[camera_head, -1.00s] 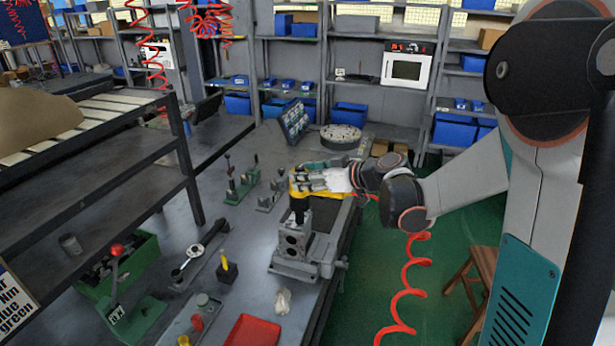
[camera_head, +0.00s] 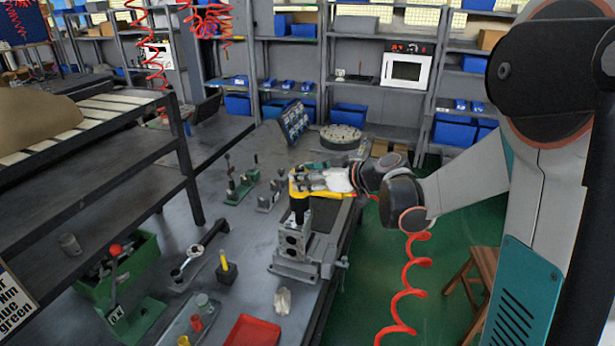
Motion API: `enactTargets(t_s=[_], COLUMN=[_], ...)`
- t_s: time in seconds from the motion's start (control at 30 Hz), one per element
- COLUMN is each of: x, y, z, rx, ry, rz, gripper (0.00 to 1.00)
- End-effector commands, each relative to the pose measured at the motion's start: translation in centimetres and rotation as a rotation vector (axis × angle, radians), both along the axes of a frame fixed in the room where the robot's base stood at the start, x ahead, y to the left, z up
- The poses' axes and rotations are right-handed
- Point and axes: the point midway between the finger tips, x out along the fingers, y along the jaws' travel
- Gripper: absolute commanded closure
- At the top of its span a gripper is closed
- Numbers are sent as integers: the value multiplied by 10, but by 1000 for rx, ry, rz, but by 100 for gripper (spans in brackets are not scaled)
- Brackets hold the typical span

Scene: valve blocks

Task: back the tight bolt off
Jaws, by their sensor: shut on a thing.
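A grey valve block (camera_head: 292,243) stands upright, held in a grey vise (camera_head: 296,268) near the bench's right edge. A yellow power tool (camera_head: 297,186) lies across above the block, and its black lower part (camera_head: 300,208) points down onto the block's top. My gripper (camera_head: 314,181) is shut on the yellow tool, reaching in from the right. The tight bolt is hidden under the tool's black end. I cannot tell from here whether that end is seated on it.
A red tray (camera_head: 252,331) lies in front of the vise, beside a small pale object (camera_head: 283,301). A black holder with a yellow handle (camera_head: 226,268) stands to the left. Green toggle clamps (camera_head: 241,184) and a round flange (camera_head: 340,137) are farther back.

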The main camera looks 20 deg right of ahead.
Motion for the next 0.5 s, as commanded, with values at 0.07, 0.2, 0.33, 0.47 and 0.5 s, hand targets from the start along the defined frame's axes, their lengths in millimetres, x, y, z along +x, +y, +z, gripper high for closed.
enactTargets(t_s=[0.07,0.2,0.33,0.47,0.5], x=[0,0,0,1,0], y=[0,0,0,0,0], z=[-1,-4,-6,-8,-9], rx=[2,2,2,2,2], ry=[-1,-1,-1,-1,-1], rz=[0,0,0,0,0], gripper=[92,92,92,92,92])
